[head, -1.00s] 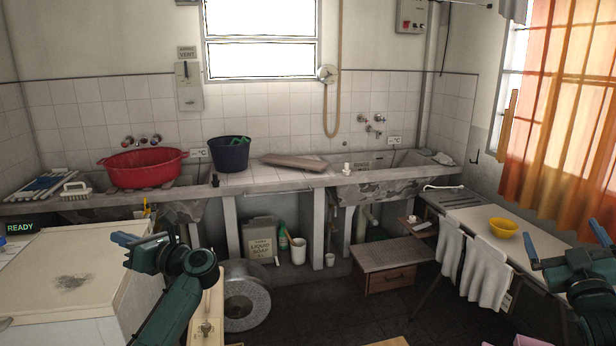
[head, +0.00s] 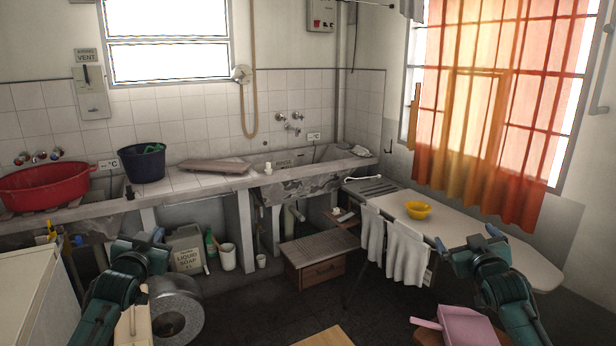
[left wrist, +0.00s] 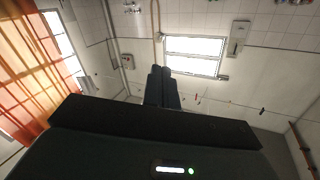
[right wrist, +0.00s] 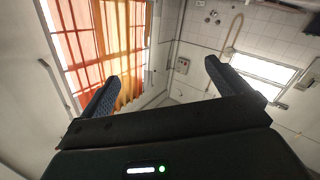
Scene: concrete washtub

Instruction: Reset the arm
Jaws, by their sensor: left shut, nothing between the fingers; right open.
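My left gripper (head: 148,238) is raised at the lower left of the head view, in front of the under-sink space. In the left wrist view its two fingers (left wrist: 162,88) are together with nothing between them. My right gripper (head: 466,240) is raised at the lower right, in front of the ironing board (head: 470,232). In the right wrist view its fingers (right wrist: 160,82) are wide apart and empty. Both grippers are in free air and touch nothing that I can see.
A concrete washtub counter (head: 215,183) runs along the back wall with a red basin (head: 45,187) and a dark bucket (head: 142,165). A yellow bowl (head: 418,210) sits on the ironing board. A metal drum (head: 178,312), a wooden box (head: 318,256) and a pink object (head: 468,328) stand low down.

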